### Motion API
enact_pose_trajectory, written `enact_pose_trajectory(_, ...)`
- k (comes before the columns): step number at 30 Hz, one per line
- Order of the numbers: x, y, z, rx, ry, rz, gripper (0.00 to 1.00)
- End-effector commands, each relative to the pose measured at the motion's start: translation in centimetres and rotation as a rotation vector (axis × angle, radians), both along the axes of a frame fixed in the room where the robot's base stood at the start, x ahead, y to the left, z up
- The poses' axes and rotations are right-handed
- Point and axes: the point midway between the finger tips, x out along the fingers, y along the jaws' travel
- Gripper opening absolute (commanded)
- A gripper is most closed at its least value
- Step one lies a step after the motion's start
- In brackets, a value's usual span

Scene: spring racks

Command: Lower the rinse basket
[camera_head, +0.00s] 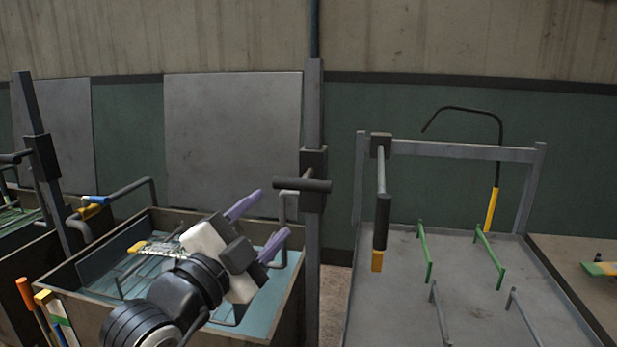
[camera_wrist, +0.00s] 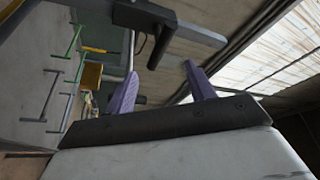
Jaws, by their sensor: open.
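An upright post (camera_head: 313,110) carries a dark sliding block with a crosswise bar handle (camera_head: 302,185). A bent rod beside it reaches down toward a tank (camera_head: 278,318) of teal liquid. Wire parts (camera_head: 128,280) show in the tank, partly hidden by my arm; I cannot tell for sure which belong to the rinse basket. My gripper (camera_head: 272,212), with purple fingers, is open and empty over the tank, left of and below the bar handle. In the wrist view a dark bar (camera_wrist: 180,28), likely that handle, lies beyond the fingertips (camera_wrist: 161,69), apart from them.
A second post (camera_head: 43,155) and tank stand at the left. At the right, a grey tray (camera_head: 400,310) has green and grey brackets, a frame, a hanging dark handle (camera_head: 382,222) and a hooked rod (camera_head: 491,208) with a yellow grip. Grey panels (camera_head: 232,140) stand behind.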

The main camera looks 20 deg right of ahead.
Motion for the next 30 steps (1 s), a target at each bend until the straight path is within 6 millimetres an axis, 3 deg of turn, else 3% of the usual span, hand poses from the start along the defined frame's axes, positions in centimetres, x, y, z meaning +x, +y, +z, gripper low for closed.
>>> enact_pose_trajectory(18, 6.5, -8.7, 2.7, -0.003, 0.002, 0.000, 0.54)
enact_pose_trajectory(30, 8.0, -10.5, 2.9, -0.003, -0.001, 0.003, 0.54)
